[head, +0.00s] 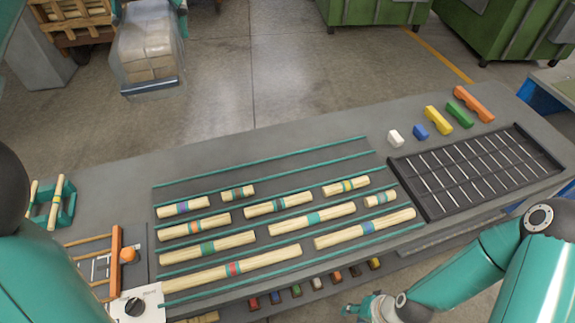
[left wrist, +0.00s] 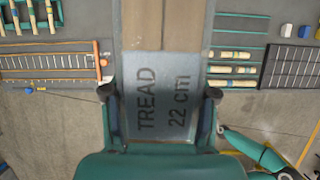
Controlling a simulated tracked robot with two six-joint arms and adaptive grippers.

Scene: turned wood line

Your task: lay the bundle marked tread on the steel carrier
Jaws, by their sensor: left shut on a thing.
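The bundle (left wrist: 160,95) has a grey face printed TREAD 22 and more letters, and sits between the two fingers of my left gripper (left wrist: 160,97) in the left wrist view. The left gripper is shut on it. In the head view a pack in clear film (head: 148,48) with pale blocks inside shows at the upper left, with teal parts at its top sides. It looks like the held bundle, up off the bench. My right gripper (head: 370,307) is low in the head view, small, its jaw opening unclear. I cannot pick out the steel carrier with certainty.
The bench (head: 110,190) bears several banded wooden rods (head: 225,268) between teal rails. A black slotted tray (head: 475,170) and coloured blocks (head: 438,119) are at its right. An orange-barred frame (head: 116,262) is at its left. Green bins (head: 375,12) stand behind, beyond open floor.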

